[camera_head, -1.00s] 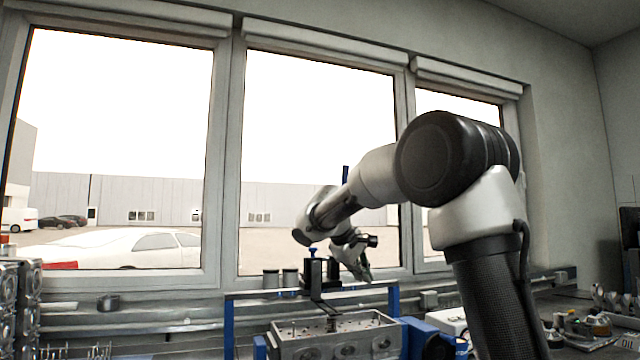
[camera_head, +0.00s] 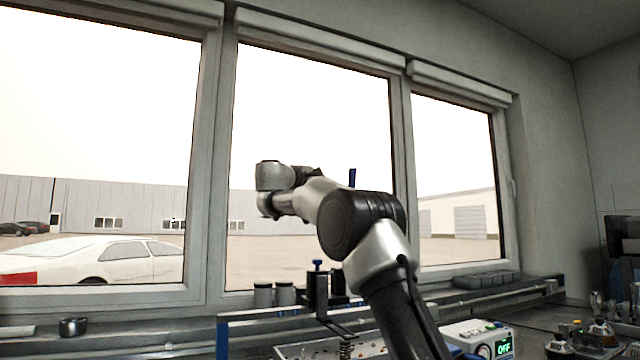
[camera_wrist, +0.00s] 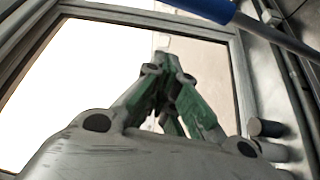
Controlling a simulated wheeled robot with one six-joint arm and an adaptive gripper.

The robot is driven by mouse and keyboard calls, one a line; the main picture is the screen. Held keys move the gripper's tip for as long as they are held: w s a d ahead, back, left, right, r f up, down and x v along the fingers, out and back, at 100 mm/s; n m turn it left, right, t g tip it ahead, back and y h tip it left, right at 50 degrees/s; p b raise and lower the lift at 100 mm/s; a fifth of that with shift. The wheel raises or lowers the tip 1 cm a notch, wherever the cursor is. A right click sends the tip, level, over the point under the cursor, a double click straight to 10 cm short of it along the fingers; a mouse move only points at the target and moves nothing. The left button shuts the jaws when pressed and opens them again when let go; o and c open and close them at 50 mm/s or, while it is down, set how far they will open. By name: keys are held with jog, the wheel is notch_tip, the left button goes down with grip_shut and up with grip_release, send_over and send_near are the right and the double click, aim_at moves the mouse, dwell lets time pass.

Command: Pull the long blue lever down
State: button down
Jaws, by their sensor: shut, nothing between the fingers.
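The long lever's blue handle (camera_wrist: 205,6) runs across the top right of the wrist view, with a grey shaft leading off to the right edge. In the head view only a short blue piece of the lever (camera_head: 352,178) shows above my arm; the rest is hidden. My gripper (camera_wrist: 168,55) has its green-padded fingers drawn together at the tips, with nothing between them. The handle lies to the upper right of the fingertips in the wrist view, apart from them. In the head view my own arm mostly hides the gripper.
A black fixture with a blue knob (camera_head: 317,290) stands over a metal block (camera_head: 290,352). Two grey cylinders (camera_head: 274,295) stand beside it. A white box with a green display (camera_head: 485,338) is at lower right. Window frames (camera_head: 207,170) rise behind the bench.

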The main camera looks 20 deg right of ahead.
jog(key=d, duration=0.6)
jog(key=shift+s+d, duration=0.2)
jog(key=shift+d, duration=0.05)
dwell(0.3)
jog(key=shift+f, duration=0.1)
